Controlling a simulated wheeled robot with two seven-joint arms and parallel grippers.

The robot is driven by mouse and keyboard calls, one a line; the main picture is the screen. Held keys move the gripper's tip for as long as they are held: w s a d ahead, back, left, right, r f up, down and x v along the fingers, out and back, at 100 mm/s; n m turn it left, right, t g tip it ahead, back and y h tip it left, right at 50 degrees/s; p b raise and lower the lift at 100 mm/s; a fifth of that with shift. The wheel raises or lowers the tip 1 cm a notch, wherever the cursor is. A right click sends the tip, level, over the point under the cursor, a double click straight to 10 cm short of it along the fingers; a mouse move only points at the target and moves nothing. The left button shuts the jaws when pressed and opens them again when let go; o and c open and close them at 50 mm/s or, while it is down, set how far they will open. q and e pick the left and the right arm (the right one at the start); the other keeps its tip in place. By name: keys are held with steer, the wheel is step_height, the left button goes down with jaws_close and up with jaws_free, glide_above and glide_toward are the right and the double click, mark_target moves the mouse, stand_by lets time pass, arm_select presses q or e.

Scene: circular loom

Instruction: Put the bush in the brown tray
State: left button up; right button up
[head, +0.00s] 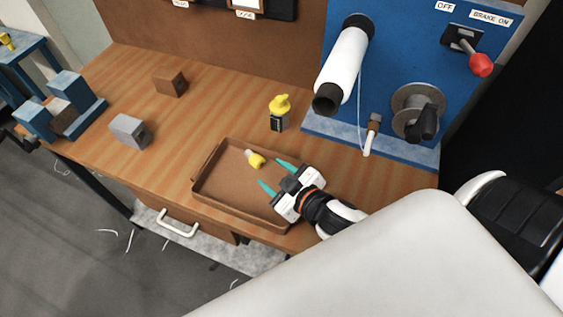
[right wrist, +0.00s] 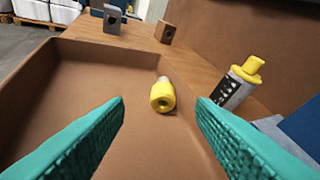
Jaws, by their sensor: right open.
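A small yellow piece with a pale metallic end, which I take to be the bush (head: 255,159), lies on its side on the floor of the brown tray (head: 210,165), near the far wall. My right gripper (head: 273,174) is open and empty over the right part of the tray, with its teal fingers pointing towards the bush. In the right wrist view the bush (right wrist: 162,96) shows between the fingertips and beyond them, apart from both. The tray wall (right wrist: 28,85) runs along the left there. My left gripper is not in view.
A yellow-capped bottle (head: 280,114) stands behind the tray. A grey block (head: 130,132) and a brown block (head: 170,83) stand to the left. The blue machine panel (head: 400,65) with its white roll (head: 343,62) rises at the right. Table between blocks and tray is clear.

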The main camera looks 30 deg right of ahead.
steer(key=shift+v, duration=1.1)
steer(key=shift+w+r, duration=0.1)
stand_by(0.5)
